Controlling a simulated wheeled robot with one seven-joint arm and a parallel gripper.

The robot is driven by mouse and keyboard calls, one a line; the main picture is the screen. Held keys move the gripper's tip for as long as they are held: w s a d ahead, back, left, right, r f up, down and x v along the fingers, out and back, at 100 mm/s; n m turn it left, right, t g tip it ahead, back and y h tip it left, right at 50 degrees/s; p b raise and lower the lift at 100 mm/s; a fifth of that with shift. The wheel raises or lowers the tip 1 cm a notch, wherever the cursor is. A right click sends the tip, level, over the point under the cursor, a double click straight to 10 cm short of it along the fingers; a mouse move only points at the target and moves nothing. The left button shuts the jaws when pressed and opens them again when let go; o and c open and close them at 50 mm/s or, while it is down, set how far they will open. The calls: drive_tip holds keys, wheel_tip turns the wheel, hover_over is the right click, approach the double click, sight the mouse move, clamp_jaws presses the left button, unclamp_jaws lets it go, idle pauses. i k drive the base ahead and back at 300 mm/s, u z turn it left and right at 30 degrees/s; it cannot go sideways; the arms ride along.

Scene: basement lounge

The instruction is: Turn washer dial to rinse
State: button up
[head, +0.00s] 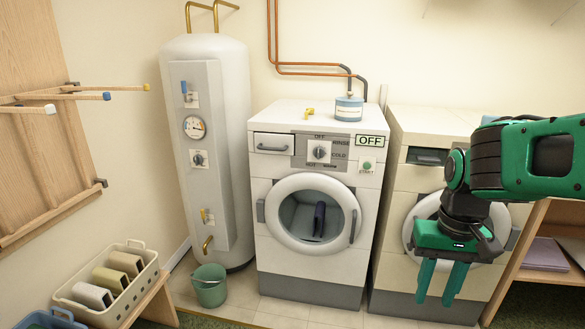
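The washer (312,205) stands in the middle of the view against the wall, with its round glass door shut and something dark inside the drum. Its dial (319,152) is a small knob on a pale square plate on the grey panel. Labels around it read OFF above, RINSE at upper right, COLD at right and HOT below left; its pointer looks roughly upright, but is too small to be sure. A sign reading OFF (370,140) sits above a green START button (366,165). My gripper (442,283) hangs fingers down at the right, apart and empty, in front of the second machine.
A second white machine (412,165) stands right of the washer, partly behind my arm. A water heater (222,110) stands left, with a green bucket (209,285) on the floor. A blue-labelled tin (349,108) sits on the washer.

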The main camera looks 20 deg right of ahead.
sight(319, 152)
drive_tip(key=u, duration=0.35)
drive_tip(key=k, duration=0.75)
drive_tip(key=u, duration=0.85)
drive_tip(key=i, duration=1.1)
drive_tip(key=z, duration=0.55)
drive_tip(key=i, duration=0.9)
drive_tip(key=z, duration=0.55)
